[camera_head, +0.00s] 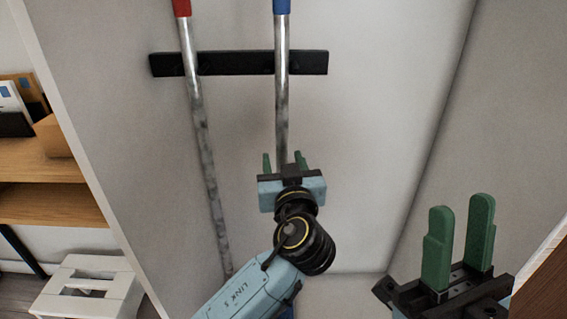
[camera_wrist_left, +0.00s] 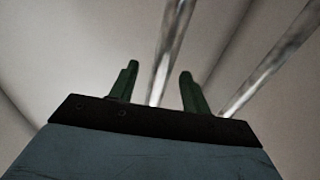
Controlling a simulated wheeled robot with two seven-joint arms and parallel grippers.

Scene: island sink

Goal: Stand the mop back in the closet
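Two metal poles stand in a pale closet against its back wall; no mop head is clearly visible, so I cannot tell which is the mop. One pole with a blue top (camera_head: 282,70) is upright, and the other with a red top (camera_head: 199,110) leans slightly. My left gripper (camera_head: 284,160) is open at the blue-topped pole, which also shows between its fingers in the left wrist view (camera_wrist_left: 168,55), with gaps on both sides. The lower part of that pole is hidden by my left arm. My right gripper (camera_head: 458,245) is open and empty at the lower right.
A black wall rack (camera_head: 238,63) runs across the closet's back wall behind both poles. Outside the closet at left are a wooden shelf (camera_head: 45,205) with boxes and a white step stool (camera_head: 85,290). A brown wooden surface (camera_head: 545,280) is at the lower right.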

